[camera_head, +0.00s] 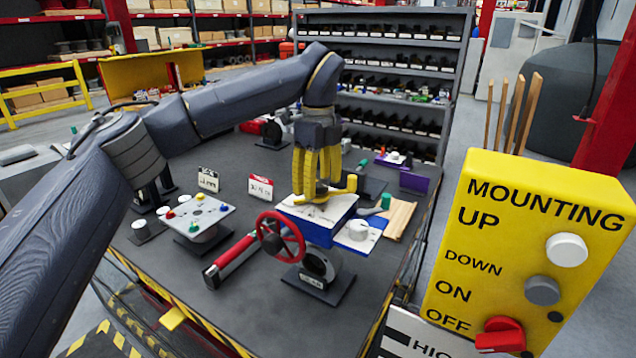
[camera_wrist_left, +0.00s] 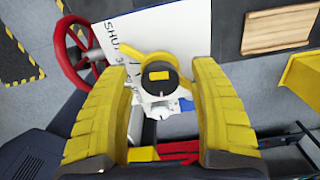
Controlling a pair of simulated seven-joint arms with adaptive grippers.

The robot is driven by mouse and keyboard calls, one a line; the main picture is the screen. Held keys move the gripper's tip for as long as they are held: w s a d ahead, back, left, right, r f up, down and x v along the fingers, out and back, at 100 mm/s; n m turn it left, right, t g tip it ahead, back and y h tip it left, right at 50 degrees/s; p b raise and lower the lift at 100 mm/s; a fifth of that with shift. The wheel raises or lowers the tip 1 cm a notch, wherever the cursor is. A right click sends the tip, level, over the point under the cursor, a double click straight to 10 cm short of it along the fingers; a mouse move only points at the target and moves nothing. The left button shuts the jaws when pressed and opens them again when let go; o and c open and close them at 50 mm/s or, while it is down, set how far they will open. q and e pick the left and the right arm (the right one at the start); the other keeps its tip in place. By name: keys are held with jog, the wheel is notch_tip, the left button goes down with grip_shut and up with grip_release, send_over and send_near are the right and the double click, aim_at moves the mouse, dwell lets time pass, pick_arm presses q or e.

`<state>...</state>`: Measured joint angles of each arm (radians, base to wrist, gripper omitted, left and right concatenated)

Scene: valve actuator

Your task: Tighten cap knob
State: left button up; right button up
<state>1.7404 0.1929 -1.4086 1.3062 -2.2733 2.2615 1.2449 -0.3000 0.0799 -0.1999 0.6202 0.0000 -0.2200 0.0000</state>
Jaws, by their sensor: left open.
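My left gripper (camera_head: 316,184) points down from above the blue and white valve box (camera_head: 318,226). It also shows in the left wrist view (camera_wrist_left: 161,80), with its two yellow fingers spread apart. Between the fingers, as seen there, is a dark round knob (camera_wrist_left: 161,76) with a yellow lever (camera_wrist_left: 151,57) on the box's white lettered top. In the head view, part of the yellow lever (camera_head: 349,184) shows just right of the fingers. I cannot tell whether the fingers touch the knob. Which part is the cap knob is unclear. My right gripper is out of view.
A red handwheel (camera_head: 281,237) stands at the box's left front, beside a red-handled bar (camera_head: 230,262). A white panel with coloured knobs (camera_head: 198,217) is further left. A yellow control box (camera_head: 530,240) stands at the right. The front left table area is clear.

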pick_arm(q)
jog(key=shift+f, duration=0.1)
jog(key=c, duration=1.3)
jog(key=shift+m, duration=0.3)
jog(key=m, duration=1.1)
jog(key=shift+m, duration=0.4)
jog(key=shift+d+m, duration=0.1)
jog(key=shift+m, duration=1.9)
